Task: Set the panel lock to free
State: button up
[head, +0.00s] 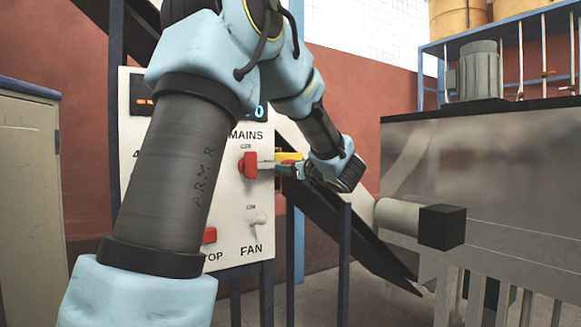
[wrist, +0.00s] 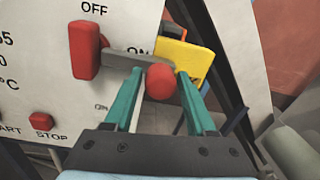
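A white control panel (head: 262,190) carries a red block (wrist: 85,50) between OFF and ON marks; in the head view this red block (head: 248,165) sits below MAINS. A grey lever (wrist: 137,61) runs from it towards a round red knob (wrist: 160,82). A yellow plate (wrist: 198,62) stands behind the knob at the panel's right edge. My gripper (wrist: 160,75) has its teal fingers on either side of the red knob, apparently with slim gaps. In the head view my gripper (head: 291,168) is small and partly hidden at the panel's right edge. I see no lock label that I can read.
Below are a red STOP button (wrist: 41,121) and a pale FAN switch (head: 257,218). A dark sloping beam (head: 350,225) and upright rails stand right of the panel. A metal tank (head: 480,150) with a protruding cylinder is farther right. My arm hides the panel's left part.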

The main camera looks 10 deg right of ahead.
grip_shut()
